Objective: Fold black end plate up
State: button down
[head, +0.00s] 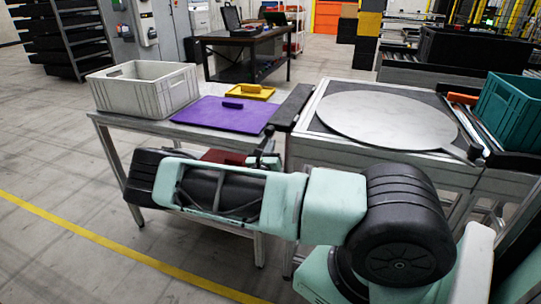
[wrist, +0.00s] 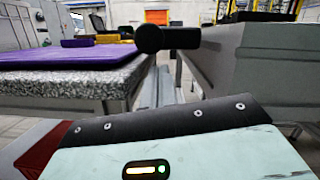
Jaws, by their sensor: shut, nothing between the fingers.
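The black end plate, as I take it, is the long dark bar (head: 292,105) lying along the gap between the left table and the round-plate table in the head view. In the wrist view a black bar with a rounded end (wrist: 165,38) spans the gap ahead, and it looks like the same part. My gripper (head: 265,158) is small and partly hidden by my own arm in the head view, near the front right corner of the left table. It is shut and empty, below and apart from the bar. No fingers show clearly in the wrist view.
The left table carries a white crate (head: 145,88), a purple plate (head: 215,115) and a yellow plate (head: 255,92). A dark red piece (head: 222,156) sits behind my arm. Floor in front is clear.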

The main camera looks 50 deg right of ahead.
jog(key=shift+w+r, duration=0.1)
jog(key=shift+r, duration=0.4)
jog(key=shift+r, duration=0.1)
